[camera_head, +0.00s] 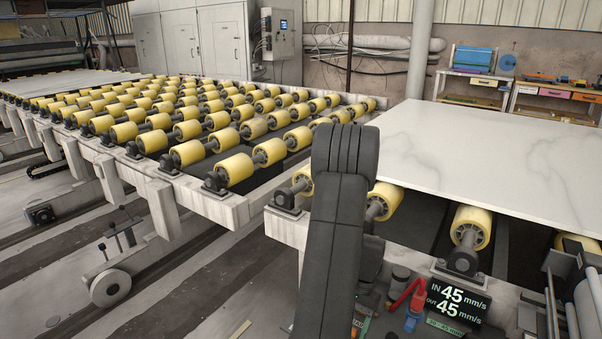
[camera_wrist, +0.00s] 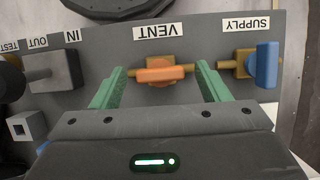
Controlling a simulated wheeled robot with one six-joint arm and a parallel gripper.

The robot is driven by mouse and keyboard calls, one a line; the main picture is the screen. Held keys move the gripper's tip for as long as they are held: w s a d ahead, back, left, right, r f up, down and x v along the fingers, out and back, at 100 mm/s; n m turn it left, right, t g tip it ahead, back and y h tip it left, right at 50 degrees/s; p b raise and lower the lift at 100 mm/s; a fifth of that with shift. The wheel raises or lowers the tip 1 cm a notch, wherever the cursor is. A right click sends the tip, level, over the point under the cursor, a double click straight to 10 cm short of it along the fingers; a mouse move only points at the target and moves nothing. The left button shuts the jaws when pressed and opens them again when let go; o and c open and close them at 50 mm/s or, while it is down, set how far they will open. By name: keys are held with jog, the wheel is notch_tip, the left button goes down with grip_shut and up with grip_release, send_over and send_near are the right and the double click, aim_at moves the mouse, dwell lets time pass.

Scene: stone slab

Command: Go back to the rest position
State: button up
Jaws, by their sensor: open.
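My gripper (camera_wrist: 164,72) shows in the wrist view with its two green fingers spread wide apart and nothing gripped between them. An orange valve handle (camera_wrist: 160,75) on a brass fitting, under the label VENT, appears between the fingertips. Visible gaps separate it from both fingers; how deep the fingers reach beside it I cannot tell. In the head view my dark arm stands in the foreground, and my gripper is hidden there.
A blue valve handle (camera_wrist: 267,64) sits at SUPPLY, right of the fingers. A grey block (camera_wrist: 54,70) sits near IN. The head view shows a pale stone slab (camera_head: 480,150), a yellow roller conveyor (camera_head: 235,170) and a speed sign (camera_head: 455,303) near my arm.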

jog(key=shift+r, duration=0.15)
